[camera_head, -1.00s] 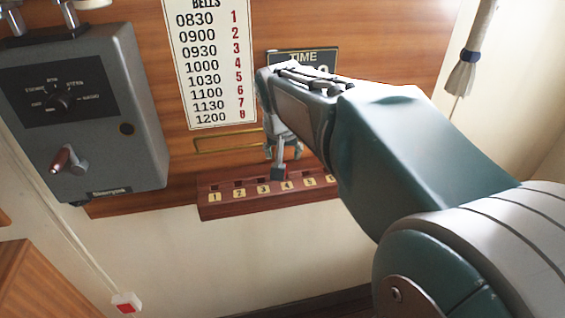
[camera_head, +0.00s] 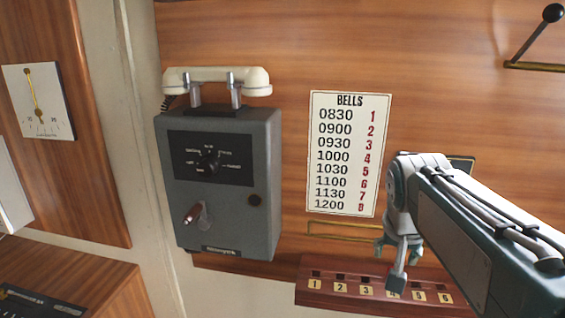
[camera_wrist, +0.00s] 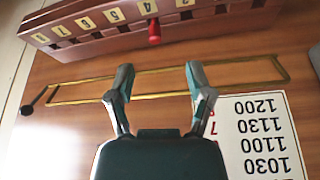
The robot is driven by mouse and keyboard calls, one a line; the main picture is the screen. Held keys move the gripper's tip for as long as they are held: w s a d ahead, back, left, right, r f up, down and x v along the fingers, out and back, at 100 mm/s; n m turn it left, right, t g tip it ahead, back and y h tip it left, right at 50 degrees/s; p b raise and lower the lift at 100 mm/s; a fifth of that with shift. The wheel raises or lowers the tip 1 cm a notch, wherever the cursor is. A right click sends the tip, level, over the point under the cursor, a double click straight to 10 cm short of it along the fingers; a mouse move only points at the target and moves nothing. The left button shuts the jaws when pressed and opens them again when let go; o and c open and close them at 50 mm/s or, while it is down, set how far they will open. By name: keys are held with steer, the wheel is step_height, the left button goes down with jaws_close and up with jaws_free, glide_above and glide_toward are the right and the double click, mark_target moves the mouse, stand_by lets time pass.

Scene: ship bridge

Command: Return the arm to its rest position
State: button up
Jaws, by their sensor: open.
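My arm extends from the lower right of the head view toward the wood-panelled wall. My gripper (camera_head: 398,278) hangs at its end, in front of the numbered red-brown rack (camera_head: 345,300), around label 4. In the wrist view my gripper (camera_wrist: 159,78) has its two fingers spread apart with nothing between them. The fingers appear over the wall panel and the thin brass frame (camera_wrist: 70,92). The arm hides part of the rack's right side and part of a dark sign behind it.
A grey telephone box (camera_head: 225,225) with a cream handset (camera_head: 215,80) hangs left of a bells chart (camera_head: 347,150). A black-knobbed lever (camera_head: 535,32) is at top right. A red peg (camera_wrist: 154,32) stands at the rack. A wooden console (camera_head: 80,270) is at lower left.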

steer(key=s+a+f+n+y, duration=0.1)
steer(key=s+a+f+n, duration=0.1)
steer(key=s+a+f, duration=0.2)
steer(key=s+a+f+n+t+y, duration=0.1)
steer(key=s+a+f+n, duration=0.2)
steer(key=s, duration=0.6)
steer(key=shift+s+a+f+t, duration=0.3)
steer(key=shift+a+f, duration=0.15)
steer(key=shift+a, duration=0.4)
